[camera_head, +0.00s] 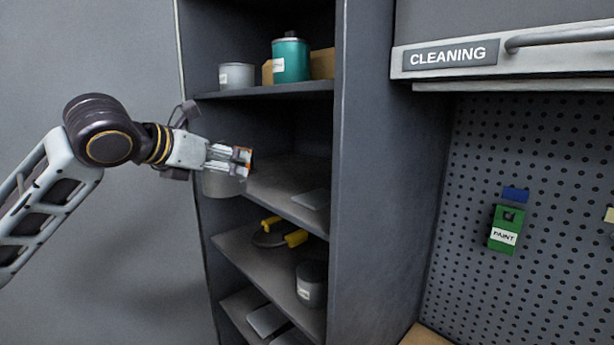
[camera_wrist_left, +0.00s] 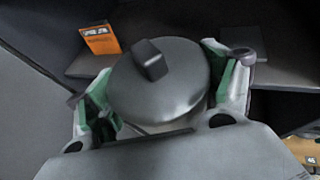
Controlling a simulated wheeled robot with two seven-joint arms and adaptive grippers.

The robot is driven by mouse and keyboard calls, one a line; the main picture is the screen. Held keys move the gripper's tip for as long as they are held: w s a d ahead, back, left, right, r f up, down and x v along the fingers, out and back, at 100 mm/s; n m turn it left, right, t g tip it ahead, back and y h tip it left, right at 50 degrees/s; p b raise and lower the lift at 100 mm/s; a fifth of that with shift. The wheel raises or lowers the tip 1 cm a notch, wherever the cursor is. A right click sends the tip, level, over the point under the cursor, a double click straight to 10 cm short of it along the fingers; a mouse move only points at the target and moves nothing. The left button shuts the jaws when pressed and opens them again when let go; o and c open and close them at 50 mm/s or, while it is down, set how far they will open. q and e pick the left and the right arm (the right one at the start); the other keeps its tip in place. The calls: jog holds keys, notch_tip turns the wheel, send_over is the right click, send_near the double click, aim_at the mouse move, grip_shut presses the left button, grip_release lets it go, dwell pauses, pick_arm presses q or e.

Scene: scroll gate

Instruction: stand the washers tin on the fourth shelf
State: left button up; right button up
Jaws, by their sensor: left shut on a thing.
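My left gripper (camera_head: 240,162) reaches in from the left to the front of the shelf unit, at the height of its middle visible shelf (camera_head: 285,188). It is shut on a grey round tin (camera_head: 221,185), which hangs below the fingers at the shelf's left front. In the left wrist view the tin's domed lid with a dark knob (camera_wrist_left: 158,85) sits between the two fingers (camera_wrist_left: 165,88). No label on this tin can be read, so I cannot tell from writing whether it is the washers tin. My right gripper is not in view.
An orange card (camera_wrist_left: 101,39) stands on the shelf ahead. A flat grey thing (camera_head: 311,199) lies on the middle shelf's right. A teal tin (camera_head: 290,60) and a grey tin (camera_head: 237,76) stand above; a dark tin (camera_head: 311,284) and yellow-handled tool (camera_head: 296,238) are below.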

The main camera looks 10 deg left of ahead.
pick_arm(q)
jog(key=shift+w+d+p, duration=0.3)
jog(key=shift+w, duration=0.55)
jog(key=w+d+p, duration=0.4)
jog(key=w, duration=1.1)
jog(key=shift+d, duration=0.1)
jog(key=shift+w+d+f+p, duration=0.1)
jog(key=shift+w+d+p, duration=0.05)
jog(key=shift+w+p, duration=0.25)
jog(key=shift+f+p, duration=0.35)
jog(key=shift+f, duration=1.3)
jog(key=shift+f, duration=0.1)
jog(key=o, duration=1)
jog(key=shift+s, duration=0.15)
